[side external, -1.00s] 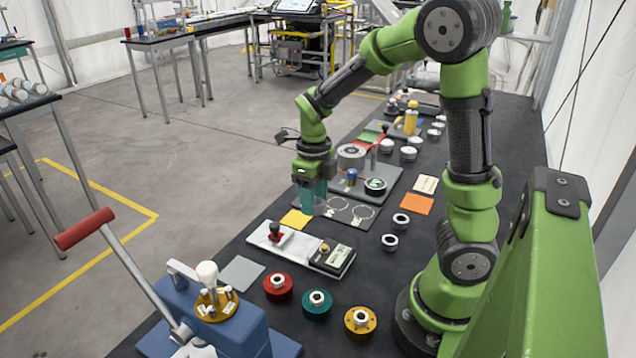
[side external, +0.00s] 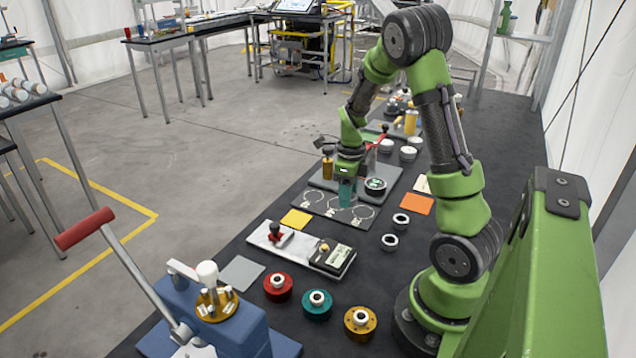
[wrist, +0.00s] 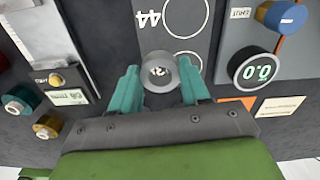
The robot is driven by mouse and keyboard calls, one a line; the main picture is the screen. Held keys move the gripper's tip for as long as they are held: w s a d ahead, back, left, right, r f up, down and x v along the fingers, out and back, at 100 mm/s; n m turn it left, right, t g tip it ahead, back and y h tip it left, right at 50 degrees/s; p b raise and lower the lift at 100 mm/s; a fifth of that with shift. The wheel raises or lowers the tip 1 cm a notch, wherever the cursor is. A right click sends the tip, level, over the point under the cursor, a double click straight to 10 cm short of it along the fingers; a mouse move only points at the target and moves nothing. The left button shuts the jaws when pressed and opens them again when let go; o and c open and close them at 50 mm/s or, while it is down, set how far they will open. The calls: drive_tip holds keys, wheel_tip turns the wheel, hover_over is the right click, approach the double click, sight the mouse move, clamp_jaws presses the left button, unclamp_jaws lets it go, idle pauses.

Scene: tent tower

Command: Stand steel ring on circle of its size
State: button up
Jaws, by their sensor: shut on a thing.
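My gripper (side external: 347,192) has teal fingers pointing down over the dark circle plate (side external: 300,205). In the wrist view the fingertips (wrist: 158,74) are shut on a grey steel ring (wrist: 159,71), held from both sides. The ring's bore faces the camera. The plate carries thin white printed circles. In the side view one circle (side external: 312,197) is clear at the left and another (side external: 363,212) at the right; the middle is partly hidden by my fingers. The wrist view shows a circle (wrist: 187,16) and part of another beside the ring. I cannot tell whether the ring touches the plate.
A grey plate with a round display (side external: 375,185) lies just behind. A white tray (side external: 285,245) with a red-based knob is in front. Yellow (side external: 296,219) and orange (side external: 418,204) squares lie nearby. Small rings (side external: 390,241) stand at the right on the black table.

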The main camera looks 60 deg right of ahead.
hover_over(337, 203)
drive_tip(key=shift+s+a+f, duration=0.2)
drive_tip(key=shift+f, duration=0.05)
drive_tip(key=shift+w+d+f, duration=0.15)
drive_tip(key=shift+f, duration=1.6)
drive_tip(key=shift+f, duration=0.2)
drive_tip(key=o, duration=1.2)
drive_tip(key=shift+o, duration=0.2)
